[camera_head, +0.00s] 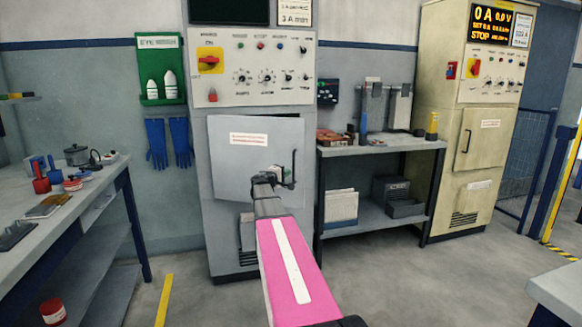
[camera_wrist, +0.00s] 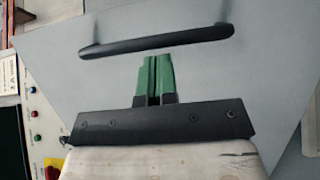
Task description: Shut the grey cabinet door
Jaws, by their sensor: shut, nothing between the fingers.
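The grey cabinet door (camera_head: 235,165) is on the front of the grey cabinet in the middle of the head view. It looks slightly ajar, but how far is hard to tell. Its dark bar handle (camera_head: 293,170) is on the right side. In the wrist view the door (camera_wrist: 200,70) fills most of the picture, with the handle (camera_wrist: 157,42) across the top. My gripper (camera_head: 264,180) is in front of the door, left of the handle. Its green fingers (camera_wrist: 155,62) are shut and empty, pointing at the handle; contact cannot be told.
Above the door is a control panel (camera_head: 262,92) with knobs. A workbench (camera_head: 100,185) stands at the left, and a shelf table (camera_head: 385,147) stands right of the cabinet. A yellow cabinet (camera_head: 435,120) is further right.

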